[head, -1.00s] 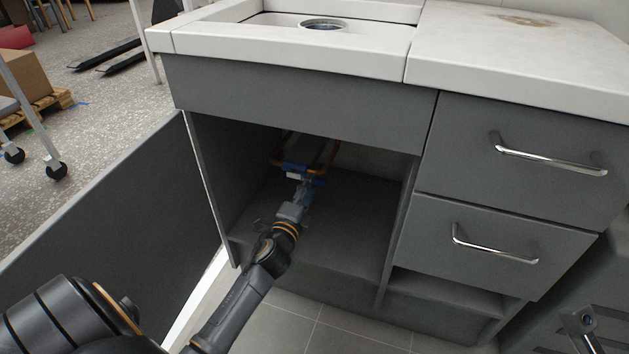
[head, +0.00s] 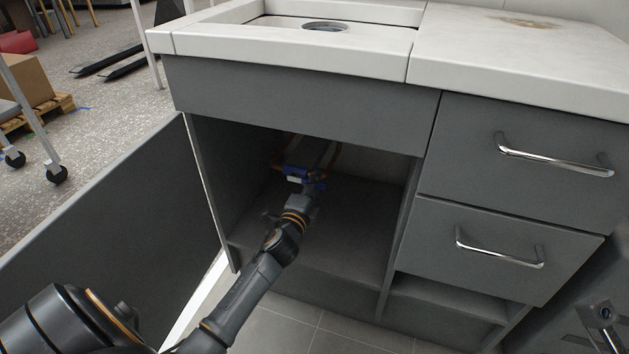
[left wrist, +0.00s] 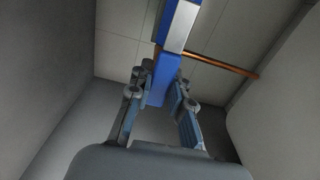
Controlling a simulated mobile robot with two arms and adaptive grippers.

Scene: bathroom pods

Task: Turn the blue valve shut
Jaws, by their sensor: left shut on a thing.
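The blue valve (head: 299,171) sits on copper pipe at the back of the open cabinet under the basin. In the left wrist view its long blue handle (left wrist: 172,62) runs from the top edge down between my fingers. My left gripper (head: 304,190) reaches into the cabinet and partly covers the valve in the head view. In the left wrist view the fingers of my left gripper (left wrist: 159,92) stand on both sides of the handle's near end, shut on it. Their exact contact is hard to see.
The cabinet's side walls (head: 213,180) and floor (head: 345,230) surround my left arm. The open door (head: 110,220) stands at the left. Drawers (head: 520,160) are at the right. A copper pipe (left wrist: 225,66) crosses behind the valve.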

